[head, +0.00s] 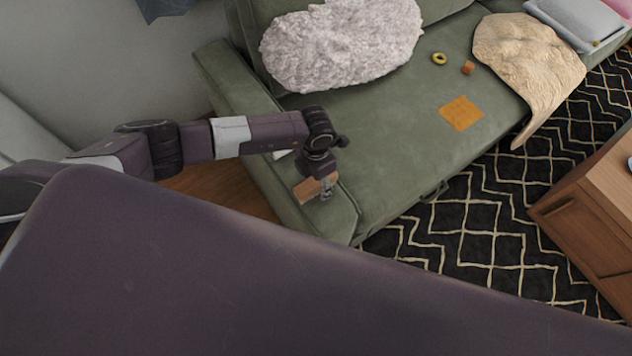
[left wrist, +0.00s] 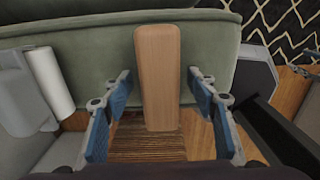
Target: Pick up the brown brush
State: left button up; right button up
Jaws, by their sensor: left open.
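The brown brush (left wrist: 158,70) has a light wooden back. In the left wrist view it points away from me, lying over the green sofa arm. In the head view the brush (head: 305,189) shows partly behind my left gripper (head: 326,190), at the sofa arm's top. In the left wrist view my left gripper (left wrist: 160,92) is open, with one blue-padded finger on each side of the brush. There are gaps on both sides and no visible grip. My right gripper is in neither view.
The green sofa (head: 390,130) holds a fluffy grey pillow (head: 343,45), a beige throw (head: 525,60), a yellow ring (head: 439,58) and an orange cloth (head: 461,113). A white roll (left wrist: 50,84) lies left of the brush. A wooden cabinet (head: 590,215) stands at right.

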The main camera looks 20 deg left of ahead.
pick_arm(q)
jog(key=shift+f, duration=0.15)
jog(key=c, duration=1.3)
jog(key=shift+w+r, duration=0.1)
jog(key=shift+r, duration=0.6)
notch_tip(320, 180, up, 19)
jog(key=b, duration=0.2)
jog(key=shift+f+b, duration=0.1)
jog(key=shift+b, duration=0.2)
jog(key=o, duration=0.6)
jog(key=c, duration=0.4)
